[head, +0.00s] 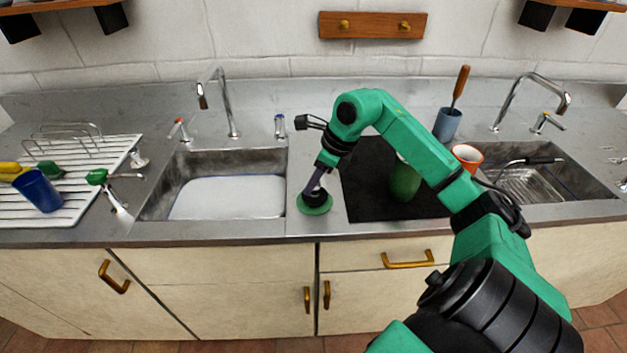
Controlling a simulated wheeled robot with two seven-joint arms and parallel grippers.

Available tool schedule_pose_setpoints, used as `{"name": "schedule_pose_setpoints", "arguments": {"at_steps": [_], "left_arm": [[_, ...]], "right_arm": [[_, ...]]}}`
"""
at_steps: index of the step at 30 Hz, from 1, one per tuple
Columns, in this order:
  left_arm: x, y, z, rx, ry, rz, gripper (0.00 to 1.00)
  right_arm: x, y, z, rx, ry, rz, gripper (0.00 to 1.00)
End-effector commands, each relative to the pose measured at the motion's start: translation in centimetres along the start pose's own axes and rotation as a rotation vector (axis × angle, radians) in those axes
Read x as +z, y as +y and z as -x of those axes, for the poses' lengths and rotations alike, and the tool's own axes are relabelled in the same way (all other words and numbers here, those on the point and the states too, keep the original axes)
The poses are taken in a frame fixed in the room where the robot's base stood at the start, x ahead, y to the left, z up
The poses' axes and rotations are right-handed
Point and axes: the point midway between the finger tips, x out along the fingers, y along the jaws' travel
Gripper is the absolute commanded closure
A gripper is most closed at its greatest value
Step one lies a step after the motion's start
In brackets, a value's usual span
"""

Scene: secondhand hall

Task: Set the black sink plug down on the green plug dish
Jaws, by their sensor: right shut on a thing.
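The green plug dish (314,209) lies on the steel counter between the left sink and a black mat. The black sink plug (315,196) is at the dish, over its middle. I cannot tell whether it touches the dish or is just above it. My right gripper (316,187) points down and is shut on the plug, hiding part of it. My left gripper is not in view.
The left sink (226,197) holds whitish water. A black mat (360,205) with a green object (404,182) lies right of the dish. An orange cup (467,156) and a blue-grey holder (447,124) stand behind. A drainer (75,205) with a blue cup (38,190) is left.

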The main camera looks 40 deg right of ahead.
Motion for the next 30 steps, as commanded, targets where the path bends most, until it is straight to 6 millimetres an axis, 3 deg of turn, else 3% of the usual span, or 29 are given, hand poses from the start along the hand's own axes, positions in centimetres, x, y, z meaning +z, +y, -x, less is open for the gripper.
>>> {"name": "schedule_pose_setpoints", "arguments": {"at_steps": [10, 11, 13, 24, 30], "left_arm": [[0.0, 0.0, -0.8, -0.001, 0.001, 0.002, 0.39], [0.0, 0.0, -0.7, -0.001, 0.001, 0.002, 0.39], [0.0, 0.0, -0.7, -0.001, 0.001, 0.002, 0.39], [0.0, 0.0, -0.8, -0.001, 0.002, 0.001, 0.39], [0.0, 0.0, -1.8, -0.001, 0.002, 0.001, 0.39]], "right_arm": [[-0.3, 0.0, -0.8, 0.0, 0.0, 0.0, 1.0], [-0.3, 0.0, -0.7, 0.0, 0.0, 0.0, 0.57], [-0.3, 0.0, -0.6, 0.0, 0.0, 0.0, 0.3], [-0.3, -0.1, -0.3, -0.001, 0.0, 0.0, 0.3], [-0.3, -0.1, 3.0, -0.007, -0.001, 0.002, 0.3]]}}
